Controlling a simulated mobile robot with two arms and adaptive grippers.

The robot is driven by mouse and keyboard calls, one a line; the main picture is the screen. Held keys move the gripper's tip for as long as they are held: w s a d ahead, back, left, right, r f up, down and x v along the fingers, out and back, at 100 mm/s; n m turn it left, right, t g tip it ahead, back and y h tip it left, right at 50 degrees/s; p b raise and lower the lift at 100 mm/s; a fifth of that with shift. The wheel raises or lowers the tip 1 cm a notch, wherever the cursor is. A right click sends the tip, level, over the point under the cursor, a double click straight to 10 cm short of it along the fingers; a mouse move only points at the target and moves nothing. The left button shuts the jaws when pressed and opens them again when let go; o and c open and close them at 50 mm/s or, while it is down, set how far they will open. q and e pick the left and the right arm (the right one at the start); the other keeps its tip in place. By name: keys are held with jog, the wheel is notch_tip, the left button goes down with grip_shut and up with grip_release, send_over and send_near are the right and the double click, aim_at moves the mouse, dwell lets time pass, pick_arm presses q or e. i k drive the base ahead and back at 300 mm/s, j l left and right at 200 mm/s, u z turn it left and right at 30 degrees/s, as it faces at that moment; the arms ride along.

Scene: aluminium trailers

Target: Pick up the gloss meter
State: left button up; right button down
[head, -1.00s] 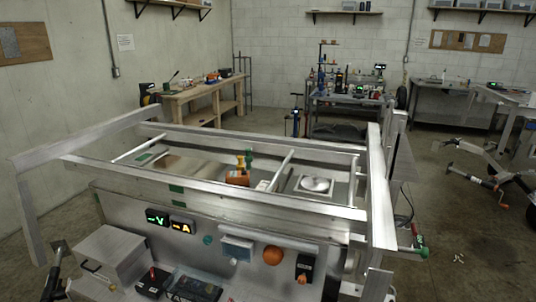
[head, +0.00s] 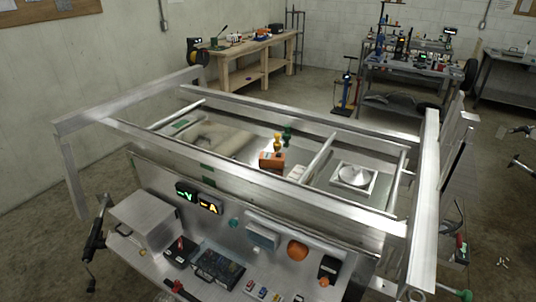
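I cannot single out the gloss meter with certainty; several small instruments are too small to identify. On the shelf at the front of the aluminium trailer frame (head: 300,185) sit a black box with a red part (head: 180,252) and a dark blue-black case (head: 217,266). A grey-white box (head: 263,236), an orange round object (head: 297,250) and a black-and-orange device (head: 327,269) stand to their right. Inside the frame is an orange-brown block (head: 272,161). Neither of my grippers is in view.
A large grey metal box (head: 150,220) stands at the shelf's left, with a black tool (head: 96,238) beside it. Lit displays (head: 198,199) face me. Raised rails surround the trailer bed.

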aim_at(266, 159)
jog(key=j+z, duration=0.5)
jog(key=j, duration=0.8)
jog(key=k, duration=0.05)
